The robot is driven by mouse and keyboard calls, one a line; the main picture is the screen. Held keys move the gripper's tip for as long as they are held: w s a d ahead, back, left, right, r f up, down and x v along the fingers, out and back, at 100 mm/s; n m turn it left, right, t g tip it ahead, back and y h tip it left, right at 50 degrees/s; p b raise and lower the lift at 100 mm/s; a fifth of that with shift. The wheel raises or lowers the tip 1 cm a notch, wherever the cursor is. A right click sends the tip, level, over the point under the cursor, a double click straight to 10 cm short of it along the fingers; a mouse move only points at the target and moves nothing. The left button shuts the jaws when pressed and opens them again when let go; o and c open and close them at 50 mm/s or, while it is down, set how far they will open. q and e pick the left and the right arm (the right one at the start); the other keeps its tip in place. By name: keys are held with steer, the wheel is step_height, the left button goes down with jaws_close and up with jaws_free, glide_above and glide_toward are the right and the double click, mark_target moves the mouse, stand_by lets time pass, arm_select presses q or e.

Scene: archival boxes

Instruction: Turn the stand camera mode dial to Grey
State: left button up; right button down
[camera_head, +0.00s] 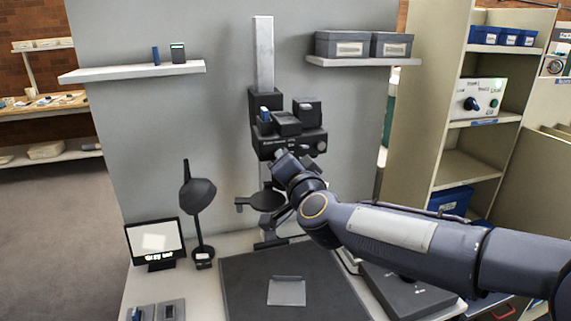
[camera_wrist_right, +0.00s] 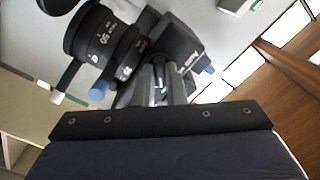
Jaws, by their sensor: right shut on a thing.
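The stand camera (camera_head: 290,140) is a dark body on the upright silver column (camera_head: 264,55) in the middle of the head view. My right gripper (camera_head: 284,158) is at the front of the camera, just below its body. In the right wrist view, my right gripper (camera_wrist_right: 158,82) has its fingers together against the camera, beside the marked black lens barrel (camera_wrist_right: 95,40). It is shut on what seems to be the mode dial, which the fingers and wrist hide. The dial's setting cannot be read. My left gripper is out of view.
Below the camera, a dark baseboard (camera_head: 240,285) carries a grey plate (camera_head: 287,291). A lamp (camera_head: 197,195) and a small monitor (camera_head: 155,243) stand to the left. A wall shelf (camera_head: 363,62) holds grey boxes (camera_head: 341,44). Shelving (camera_head: 470,165) stands at the right, behind my arm.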

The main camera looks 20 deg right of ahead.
stand_by(0.4)
steer(key=c, duration=1.5)
jaws_free()
steer(key=shift+s+a+p, duration=0.15)
steer(key=shift+s+p, duration=0.1)
steer(key=shift+s, duration=1.7)
steer(key=shift+s+a+p, duration=0.1)
steer(key=shift+s+p, duration=0.1)
steer(key=shift+s, duration=1.75)
steer(key=s+f+n+g+y+p, duration=0.1)
steer(key=s+f+n+g+p, duration=0.1)
steer(key=s, duration=0.6)
steer(key=s+f+n+g+y+p, duration=0.2)
steer(key=s+f+n+g, duration=0.2)
steer(key=s+f+g, duration=0.2)
steer(key=s+f+n+g+y+p, duration=0.1)
steer(key=s+f+n+g+p, duration=0.1)
steer(key=s+f, duration=0.4)
steer(key=shift+s+a+f+n+g+y+p, duration=0.1)
steer(key=shift+s+n+g+y+p, duration=0.15)
steer(key=shift+s+g, duration=0.6)
steer(key=shift+s+a+n+g+y+p, duration=0.15)
steer(key=shift+s+g+p, duration=0.2)
steer(key=shift+s, duration=0.85)
